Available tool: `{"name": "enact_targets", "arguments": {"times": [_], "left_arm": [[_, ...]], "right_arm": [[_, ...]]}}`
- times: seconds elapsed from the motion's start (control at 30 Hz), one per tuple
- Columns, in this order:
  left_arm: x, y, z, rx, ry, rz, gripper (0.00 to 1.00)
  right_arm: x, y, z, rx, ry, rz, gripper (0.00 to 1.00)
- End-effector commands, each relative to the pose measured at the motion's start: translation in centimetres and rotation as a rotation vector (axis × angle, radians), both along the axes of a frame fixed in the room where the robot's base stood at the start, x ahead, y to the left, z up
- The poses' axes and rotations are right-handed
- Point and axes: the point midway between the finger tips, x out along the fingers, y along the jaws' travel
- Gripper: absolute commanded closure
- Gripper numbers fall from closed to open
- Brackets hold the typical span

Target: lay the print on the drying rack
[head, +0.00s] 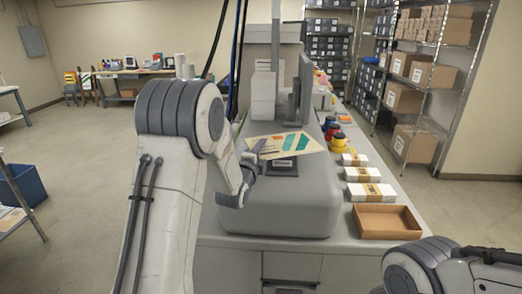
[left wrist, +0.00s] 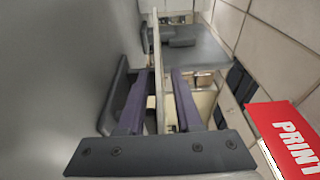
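The print (head: 290,145), a cream sheet with teal, orange and dark stripes, shows above the front of the grey machine in the head view. My left gripper (head: 251,163) is at its left edge. In the left wrist view, the two purple fingers of my left gripper (left wrist: 159,102) stand apart, with a thin pale sheet edge (left wrist: 157,65) between them. I see a gap on the right side of that edge, so the fingers do not look closed on it. My right gripper is out of view. I cannot pick out the drying rack for certain.
The grey machine (head: 280,205) fills the bench's middle. White packs (head: 363,174), an open brown box (head: 386,222) and ink pots (head: 336,137) line its right. A shelf unit (head: 428,118) stands right. Floor (head: 85,165) is clear at left, beside a blue bin (head: 24,184).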

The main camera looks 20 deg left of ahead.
Motion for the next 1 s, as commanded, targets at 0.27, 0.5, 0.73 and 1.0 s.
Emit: {"name": "enact_targets", "arguments": {"times": [0.27, 0.5, 0.73, 1.0], "left_arm": [[0.0, 0.0, 0.1, 0.0, 0.0, 0.0, 0.64], [-1.4, 0.0, 0.0, 0.001, -0.001, 0.001, 0.64], [-6.3, -0.3, -0.1, 0.001, -0.003, 0.002, 0.64], [-10.7, -0.6, 0.2, 0.001, -0.002, 0.002, 0.64]], "right_arm": [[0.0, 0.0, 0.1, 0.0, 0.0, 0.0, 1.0], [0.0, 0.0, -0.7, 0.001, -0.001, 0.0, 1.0], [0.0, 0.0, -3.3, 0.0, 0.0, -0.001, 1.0], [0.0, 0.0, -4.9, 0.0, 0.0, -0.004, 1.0]]}}
